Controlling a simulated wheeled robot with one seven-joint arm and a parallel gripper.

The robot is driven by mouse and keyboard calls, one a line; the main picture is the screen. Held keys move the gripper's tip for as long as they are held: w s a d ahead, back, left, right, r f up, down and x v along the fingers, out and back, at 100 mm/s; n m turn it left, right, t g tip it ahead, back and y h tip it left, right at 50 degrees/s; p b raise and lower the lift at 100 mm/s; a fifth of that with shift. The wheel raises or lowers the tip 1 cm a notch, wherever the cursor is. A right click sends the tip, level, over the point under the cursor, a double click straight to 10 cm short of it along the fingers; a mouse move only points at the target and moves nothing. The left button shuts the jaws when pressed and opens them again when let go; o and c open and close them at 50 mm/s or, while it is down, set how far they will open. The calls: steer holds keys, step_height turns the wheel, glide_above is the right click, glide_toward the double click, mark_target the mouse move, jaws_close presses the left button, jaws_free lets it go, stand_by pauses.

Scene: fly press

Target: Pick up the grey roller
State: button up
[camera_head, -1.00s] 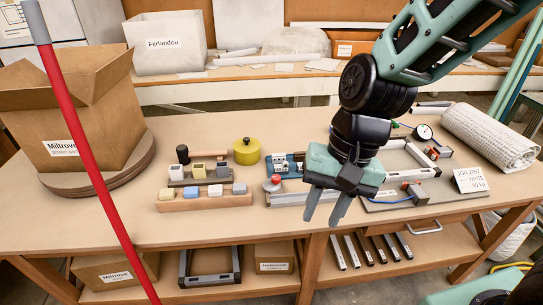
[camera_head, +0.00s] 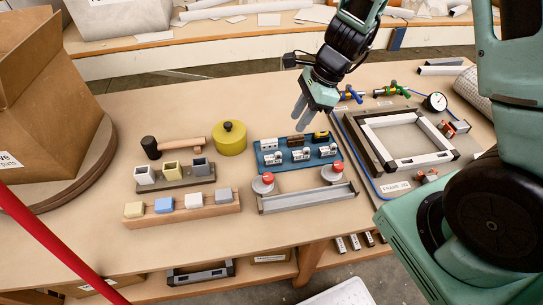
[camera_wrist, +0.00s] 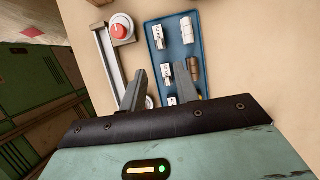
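A blue tray (camera_head: 263,163) on the workbench holds two rows of small pieces, several white, one brownish and one yellow and black. No piece shows clearly as a grey roller; they are too small to tell. The brownish piece (camera_head: 296,140) is in the tray's back row. In the wrist view, the blue tray (camera_wrist: 178,52) holds white cylinders and a tan-brown cylinder (camera_wrist: 195,68). My gripper (camera_head: 300,115) is open and empty, pointing down above the tray's back side. In the wrist view its fingers (camera_wrist: 160,78) stand apart and hide the tray's near end.
A grey channel with red knobs (camera_head: 305,200) lies in front of the tray. A yellow round tin (camera_head: 230,140), a mallet (camera_head: 180,145) and a wooden rack of blocks (camera_head: 182,212) stand left. A frame fixture (camera_head: 408,140) is right. A red pole (camera_head: 60,240) crosses the left foreground.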

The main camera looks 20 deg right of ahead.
mark_target(278, 153)
steer(key=b+x, duration=0.2)
steer(key=x, duration=1.2)
steer(key=shift+f+b, duration=0.3)
steer(key=shift+f, duration=0.05)
jaws_close()
